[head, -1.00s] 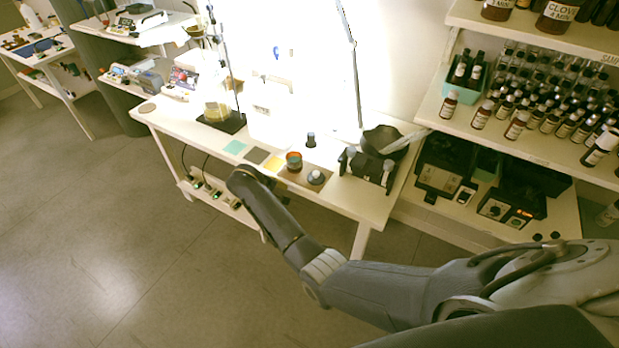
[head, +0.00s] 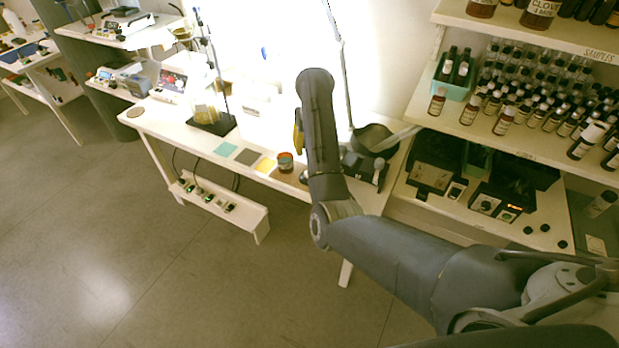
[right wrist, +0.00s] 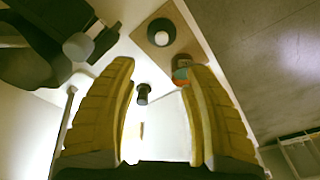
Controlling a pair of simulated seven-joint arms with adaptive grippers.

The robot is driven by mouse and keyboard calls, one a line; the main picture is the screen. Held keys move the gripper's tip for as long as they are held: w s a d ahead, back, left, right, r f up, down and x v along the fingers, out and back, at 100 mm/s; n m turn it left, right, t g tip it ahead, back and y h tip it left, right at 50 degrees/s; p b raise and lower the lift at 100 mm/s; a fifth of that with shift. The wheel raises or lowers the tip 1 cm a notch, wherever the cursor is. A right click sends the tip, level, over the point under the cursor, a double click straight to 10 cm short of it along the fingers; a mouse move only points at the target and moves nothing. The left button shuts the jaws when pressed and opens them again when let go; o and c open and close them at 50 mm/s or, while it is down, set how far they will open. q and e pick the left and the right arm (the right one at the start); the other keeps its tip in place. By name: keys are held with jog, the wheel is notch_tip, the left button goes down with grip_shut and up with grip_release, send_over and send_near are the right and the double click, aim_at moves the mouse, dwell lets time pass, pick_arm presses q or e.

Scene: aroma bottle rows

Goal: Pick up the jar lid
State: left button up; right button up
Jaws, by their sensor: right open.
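A round dark piece with a pale knob, which looks like the jar lid (right wrist: 161,33), lies on a brown mat (right wrist: 143,14) at the top of the right wrist view. One yellow finger shows in the head view (head: 298,134). My left gripper is not in view.
A small black-topped item (right wrist: 143,93) stands between the fingers in the right wrist view. A black device with a bowl (head: 374,140) is right of my arm. Coloured squares (head: 265,165) lie left of the jar. Shelves of bottles (head: 530,95) stand at the right.

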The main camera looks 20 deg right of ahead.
jog(key=f, duration=0.3)
jog(key=w+f, duration=0.1)
jog(key=f, duration=0.5)
jog(key=shift+w+f, duration=0.2)
jog(key=shift+f, duration=0.15)
jog(key=shift+w+a+f, duration=0.1)
jog(key=shift+w+f, duration=0.05)
jog(key=shift+f, duration=1.15)
jog(key=shift+w+a+f, duration=0.1)
jog(key=shift+w+f, duration=0.05)
jog(key=shift+f, duration=1.15)
jog(key=shift+o, duration=0.2)
grip_shut()
